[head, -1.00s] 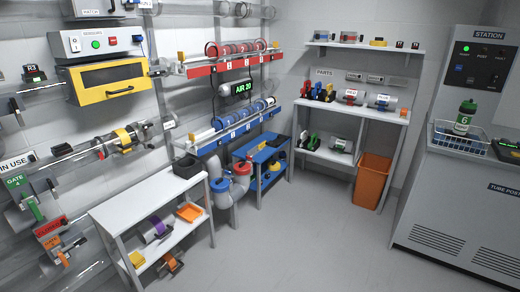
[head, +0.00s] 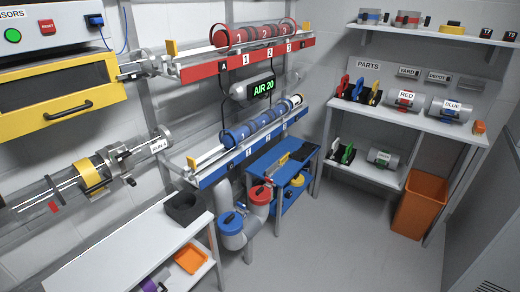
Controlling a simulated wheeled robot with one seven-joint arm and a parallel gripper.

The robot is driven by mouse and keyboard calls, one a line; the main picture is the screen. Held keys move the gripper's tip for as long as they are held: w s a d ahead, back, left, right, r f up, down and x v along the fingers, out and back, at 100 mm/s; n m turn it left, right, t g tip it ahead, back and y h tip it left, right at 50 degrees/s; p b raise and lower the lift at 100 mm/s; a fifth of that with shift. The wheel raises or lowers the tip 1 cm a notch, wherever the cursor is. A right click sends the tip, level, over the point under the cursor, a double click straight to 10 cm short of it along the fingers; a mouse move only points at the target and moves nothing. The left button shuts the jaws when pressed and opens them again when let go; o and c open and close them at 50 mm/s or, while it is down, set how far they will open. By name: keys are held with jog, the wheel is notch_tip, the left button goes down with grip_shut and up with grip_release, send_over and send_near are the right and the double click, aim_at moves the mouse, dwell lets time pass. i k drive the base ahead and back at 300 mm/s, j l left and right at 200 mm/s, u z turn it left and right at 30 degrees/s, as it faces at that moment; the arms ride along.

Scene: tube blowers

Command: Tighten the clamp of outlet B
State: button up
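My gripper is not in view. No label reading outlet B is legible. The blue rail (head: 262,139) on the wall carries small marks, apparently with a B near its left end, and several blue rings or canisters (head: 250,126) lie along it. A clear tube (head: 50,190) with a yellow band (head: 90,177) runs to the left end of the blue rail. Another fitting (head: 146,62) sits at the red rail's left end.
A red rail (head: 240,62) is above. Below stand a white bench (head: 115,245), two pipes with a red cap (head: 260,194) and a blue cap (head: 229,222), and a blue cart (head: 272,165). An orange bin (head: 420,205) stands under the parts shelf (head: 440,128). The floor between is clear.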

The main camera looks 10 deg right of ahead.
aim_at(269, 182)
jog(key=i, duration=1.45)
jog(key=i+l+u, duration=0.1)
jog(key=i, duration=1.35)
